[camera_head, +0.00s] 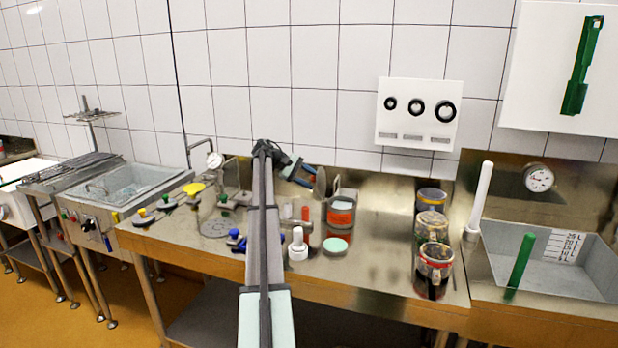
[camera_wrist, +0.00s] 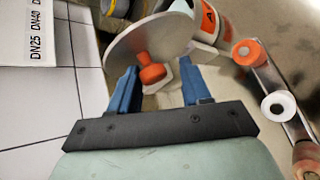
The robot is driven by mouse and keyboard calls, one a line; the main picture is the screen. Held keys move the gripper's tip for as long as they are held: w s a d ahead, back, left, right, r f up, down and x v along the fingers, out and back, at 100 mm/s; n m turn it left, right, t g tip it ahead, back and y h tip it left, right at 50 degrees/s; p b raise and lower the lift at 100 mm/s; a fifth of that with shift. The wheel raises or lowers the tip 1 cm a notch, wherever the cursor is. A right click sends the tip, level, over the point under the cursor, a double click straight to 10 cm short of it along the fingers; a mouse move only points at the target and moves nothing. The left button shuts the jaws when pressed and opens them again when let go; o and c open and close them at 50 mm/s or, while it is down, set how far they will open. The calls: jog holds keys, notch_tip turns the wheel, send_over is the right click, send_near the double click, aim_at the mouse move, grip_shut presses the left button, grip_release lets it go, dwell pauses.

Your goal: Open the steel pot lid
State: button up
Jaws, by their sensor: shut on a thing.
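The steel pot (camera_head: 341,211) with an orange label stands on the steel counter, right of my gripper. Its round lid (camera_head: 320,182) is tilted up steeply at the pot's left rim, leaving the pot's top uncovered. My gripper (camera_head: 303,179) is at the lid's left side. In the wrist view, the grey lid (camera_wrist: 135,42) has an orange knob (camera_wrist: 151,74) between the blue fingers of my gripper (camera_wrist: 160,84), which is shut on the lid. The exact finger contact is unclear. Part of the pot (camera_wrist: 209,20) shows behind the lid.
Several labelled mugs (camera_head: 432,226) stand to the right. Blue and yellow tools are on the left. A sink (camera_head: 552,262) is at the far right. The counter between pot and mugs is clear.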

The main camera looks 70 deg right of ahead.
jog(key=shift+o, duration=1.4)
jog(key=shift+r, duration=0.1)
jog(key=v, duration=1.3)
jog(key=shift+w+r, duration=0.15)
jog(key=shift+w, duration=0.2)
jog(key=shift+a, duration=0.1)
